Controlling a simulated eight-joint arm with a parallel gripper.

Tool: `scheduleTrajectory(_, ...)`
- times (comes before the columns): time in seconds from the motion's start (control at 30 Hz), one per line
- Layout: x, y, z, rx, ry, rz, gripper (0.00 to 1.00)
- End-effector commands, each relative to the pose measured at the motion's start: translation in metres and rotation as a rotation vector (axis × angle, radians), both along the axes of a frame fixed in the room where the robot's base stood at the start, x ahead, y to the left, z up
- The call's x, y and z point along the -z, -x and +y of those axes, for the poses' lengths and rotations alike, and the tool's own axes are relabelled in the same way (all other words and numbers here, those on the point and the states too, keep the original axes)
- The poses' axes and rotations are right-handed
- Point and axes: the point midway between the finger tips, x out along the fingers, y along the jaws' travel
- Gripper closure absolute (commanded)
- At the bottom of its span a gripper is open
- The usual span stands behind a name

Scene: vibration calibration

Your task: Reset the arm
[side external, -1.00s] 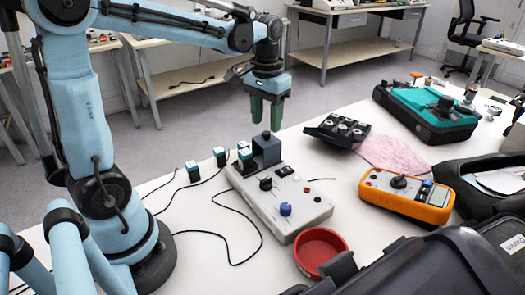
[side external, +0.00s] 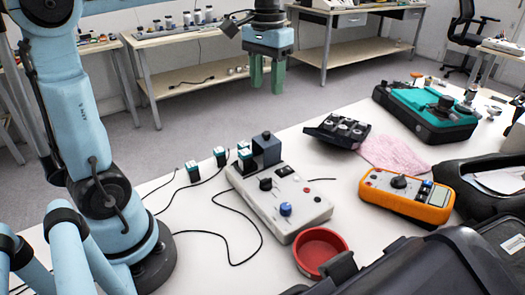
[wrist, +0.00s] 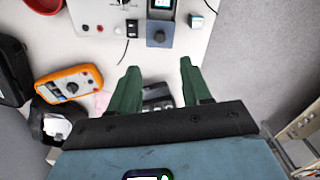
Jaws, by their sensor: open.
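My gripper (side external: 267,72) is raised well above the table in the side view, its two green fingers apart and pointing down with nothing between them. The fingers (wrist: 160,88) also show spread in the wrist view. Below it on the table is a grey-white calibration box (side external: 290,205) with a blue knob, a black knob and a dark blue-grey block (side external: 266,149) at its far end. Small teal-and-black sensors (side external: 220,155) with cables stand beside the box, clear of the gripper.
A red bowl (side external: 320,250) is in front of the box. The space around my gripper is free.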

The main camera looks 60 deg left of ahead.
Motion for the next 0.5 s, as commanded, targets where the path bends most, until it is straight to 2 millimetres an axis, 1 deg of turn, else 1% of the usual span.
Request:
scheduleTrajectory(0.17,0.002,0.003,-0.004,0.009,-0.004,-0.02,0.52)
scheduleTrajectory(0.27,0.008,0.01,-0.012,0.033,-0.014,-0.072,0.52)
scheduleTrajectory(0.37,0.019,0.02,-0.025,0.07,-0.029,-0.156,0.52)
scheduleTrajectory(0.5,0.039,0.037,-0.043,0.128,-0.05,-0.29,0.52)
